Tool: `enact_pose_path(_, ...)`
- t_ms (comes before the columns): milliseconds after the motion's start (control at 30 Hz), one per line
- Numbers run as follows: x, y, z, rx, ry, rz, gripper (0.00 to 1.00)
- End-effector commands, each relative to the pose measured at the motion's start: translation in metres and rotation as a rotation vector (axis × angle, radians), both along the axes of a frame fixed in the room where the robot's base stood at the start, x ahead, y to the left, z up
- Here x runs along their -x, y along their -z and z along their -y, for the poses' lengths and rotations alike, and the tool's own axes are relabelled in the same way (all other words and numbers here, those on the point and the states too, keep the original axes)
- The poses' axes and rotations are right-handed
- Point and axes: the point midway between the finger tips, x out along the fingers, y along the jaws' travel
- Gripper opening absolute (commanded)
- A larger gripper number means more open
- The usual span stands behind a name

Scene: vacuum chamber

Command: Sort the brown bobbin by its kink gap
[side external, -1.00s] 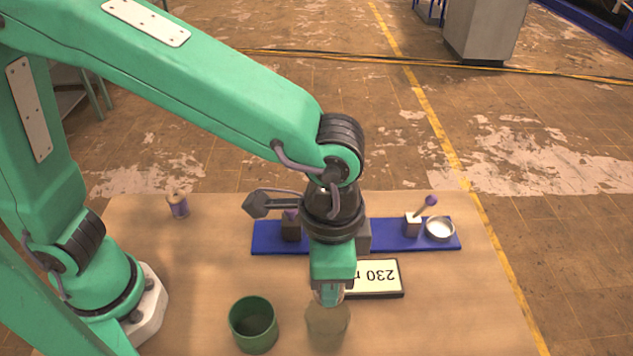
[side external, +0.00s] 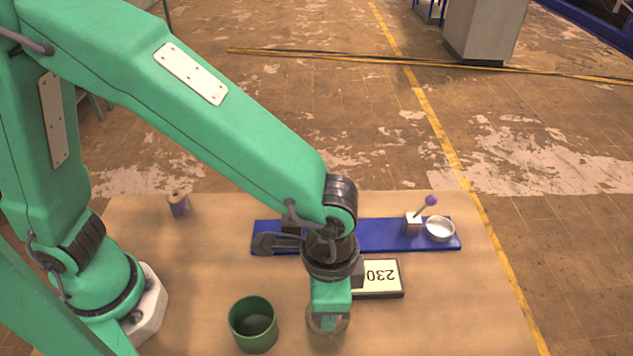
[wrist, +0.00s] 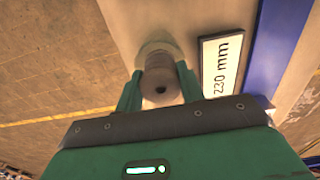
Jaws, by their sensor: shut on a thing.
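The brown bobbin (wrist: 161,84) shows end-on between my gripper's fingers in the wrist view; it looks grey-brown there. My gripper (wrist: 158,90) is shut on it. In the side view my gripper (side external: 328,318) is low over a tan cup (side external: 326,342), its fingertips at the cup's mouth; the fingers largely hide the bobbin. The cup's pale rim (wrist: 158,46) shows just beyond the bobbin in the wrist view. I cannot tell how deep the bobbin sits in the cup.
A green cup (side external: 253,325) stands left of the tan cup. Behind is a blue board (side external: 385,237) with a small block, a purple-knobbed lever (side external: 430,202) and a silver dish (side external: 440,230). A purple spool (side external: 178,205) stands at the table's back left.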

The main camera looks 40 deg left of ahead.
Motion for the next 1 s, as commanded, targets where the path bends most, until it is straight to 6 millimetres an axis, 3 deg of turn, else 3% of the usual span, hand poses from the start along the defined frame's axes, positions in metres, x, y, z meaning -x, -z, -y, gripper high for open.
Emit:
enact_pose_path(333, 0.0001, 0.002, -0.0001, 0.0, 0.0, 0.0, 0.16)
enact_pose_path(367, 0.0001, 0.002, -0.0001, 0.0, 0.0, 0.0, 0.4)
enact_pose_path(500, 0.0001, 0.0019, -0.0001, 0.0, 0.0, 0.0, 0.64)
enact_pose_path(1000, 0.0001, 0.0018, -0.0001, 0.0, 0.0, 0.0, 0.64)
